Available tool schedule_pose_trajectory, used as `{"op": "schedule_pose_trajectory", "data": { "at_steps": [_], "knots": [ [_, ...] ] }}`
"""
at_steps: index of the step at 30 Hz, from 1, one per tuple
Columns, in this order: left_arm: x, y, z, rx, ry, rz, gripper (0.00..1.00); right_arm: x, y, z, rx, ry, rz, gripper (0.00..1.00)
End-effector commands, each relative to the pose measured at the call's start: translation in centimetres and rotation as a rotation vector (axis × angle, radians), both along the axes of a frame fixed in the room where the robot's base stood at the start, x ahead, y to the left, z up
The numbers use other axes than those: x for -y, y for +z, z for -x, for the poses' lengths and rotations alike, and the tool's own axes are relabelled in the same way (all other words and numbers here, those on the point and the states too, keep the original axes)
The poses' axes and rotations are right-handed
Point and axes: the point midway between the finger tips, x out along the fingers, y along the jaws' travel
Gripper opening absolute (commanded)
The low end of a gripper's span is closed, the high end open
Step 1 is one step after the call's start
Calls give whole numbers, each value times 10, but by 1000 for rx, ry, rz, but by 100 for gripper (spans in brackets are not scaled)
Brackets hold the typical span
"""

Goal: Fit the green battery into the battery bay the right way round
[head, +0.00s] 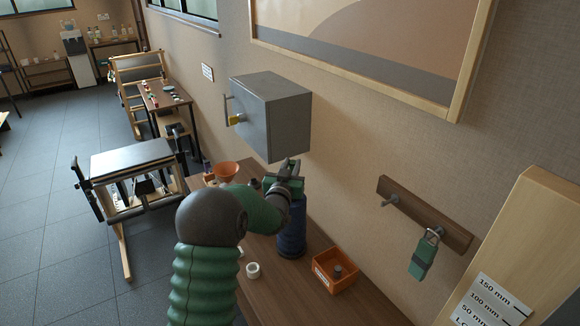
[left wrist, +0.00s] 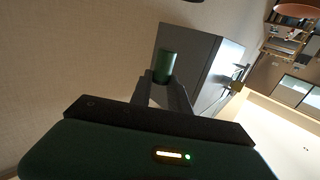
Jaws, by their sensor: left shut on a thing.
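The green battery (left wrist: 165,66) shows in the left wrist view as a short dark green cylinder, its end standing out between the two fingers. My left gripper (left wrist: 163,88) is shut on it. In the head view my left gripper (head: 291,170) is above the bench, below the grey wall cabinet and over a dark blue cylinder. The battery is hard to make out there. I cannot pick out the battery bay in either view, and I cannot read the battery's end markings. My right gripper is not in view.
The grey cabinet (head: 270,112) with a yellow padlock hangs on the wall. The blue cylinder (head: 292,240), an orange bin (head: 336,283), a white ring (head: 253,271) and an orange funnel (head: 228,169) stand on the wooden bench (head: 300,308).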

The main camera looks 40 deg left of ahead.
Motion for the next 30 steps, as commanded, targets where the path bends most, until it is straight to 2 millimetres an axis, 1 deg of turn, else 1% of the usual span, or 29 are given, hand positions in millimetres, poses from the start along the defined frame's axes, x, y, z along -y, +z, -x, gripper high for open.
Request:
{"op": "schedule_pose_trajectory", "data": {
  "at_steps": [1,3,11,18,21,30],
  "knots": [
    [-1,-12,0,0,0,0,0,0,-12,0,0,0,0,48],
    [-2,-19,0,0,0,1,0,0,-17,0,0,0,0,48],
    [-3,-30,-1,-1,1,3,0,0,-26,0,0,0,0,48],
    [-3,-49,0,-1,1,2,0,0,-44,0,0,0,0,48],
    [-2,-52,0,0,0,1,0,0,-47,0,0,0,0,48],
    [-3,-51,0,0,1,2,0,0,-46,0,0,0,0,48]
  ]
}}
